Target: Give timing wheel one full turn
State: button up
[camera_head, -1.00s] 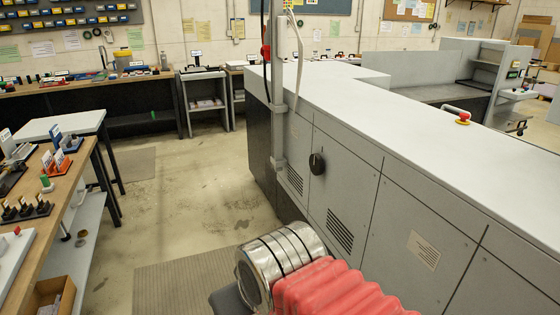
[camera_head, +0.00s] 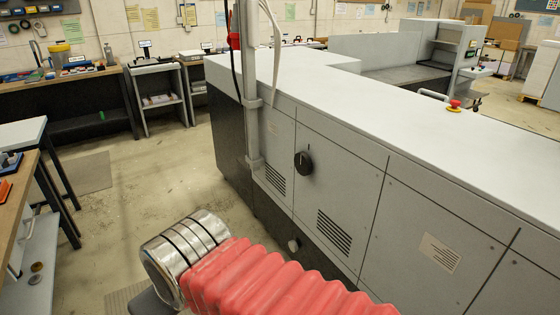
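A black round knob (camera_head: 304,163) with a light mark sits on the side panel of the long grey machine (camera_head: 350,215); it is the most wheel-like part in view, but I cannot tell for sure that it is the timing wheel. A smaller pale knob (camera_head: 294,244) shows lower on the same side, above the red bellows. My arm, with a shiny metal joint and red ribbed cover, crosses the bottom of the view. My gripper is outside the picture, and nothing of mine visibly touches the black knob.
A grey upright post (camera_head: 252,110) with cables stands against the machine, left of the knob. A red emergency button (camera_head: 454,104) is on the machine's top. A wooden workbench (camera_head: 22,220) is at the left edge. Open floor (camera_head: 150,200) lies between bench and machine.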

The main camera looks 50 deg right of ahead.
aim_at(303, 164)
jog(key=z, duration=0.1)
jog(key=i, duration=1.15)
jog(key=z, duration=0.25)
